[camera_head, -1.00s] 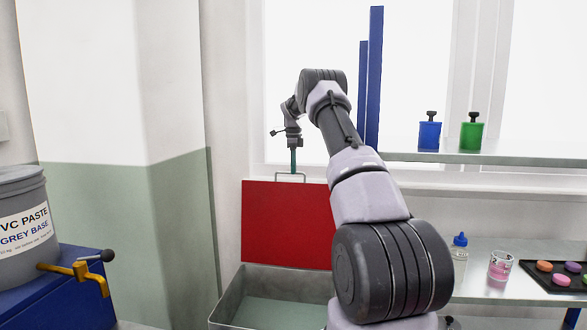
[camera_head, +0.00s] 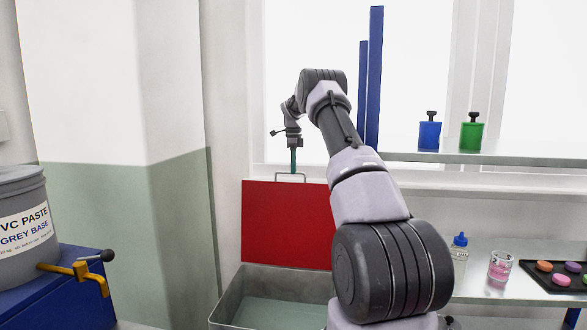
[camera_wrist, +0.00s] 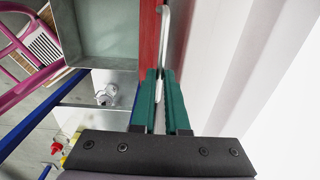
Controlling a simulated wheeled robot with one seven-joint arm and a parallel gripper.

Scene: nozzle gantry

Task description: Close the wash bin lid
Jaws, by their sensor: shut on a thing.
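The wash bin (camera_head: 268,312) is an open metal box low in the middle of the head view. Its red lid (camera_head: 287,225) stands upright along the bin's back edge, with a thin metal handle (camera_head: 303,175) on its top edge. My gripper (camera_head: 293,162) is at this handle, its green fingers pointing down. In the wrist view my gripper's green fingers (camera_wrist: 162,85) are shut on the handle bar (camera_wrist: 163,35). The wrist view also shows the red lid edge-on (camera_wrist: 149,35) and the bin's inside (camera_wrist: 102,28). My arm hides the area right of the lid.
A grey bucket (camera_head: 22,225) on a blue block with a yellow valve (camera_head: 80,274) stands at the left. A shelf (camera_head: 500,157) holds blue and green bottles. A lower bench (camera_head: 485,293) holds a bottle, a cup and a black tray (camera_head: 540,272). Blue posts (camera_head: 375,80) rise behind my arm.

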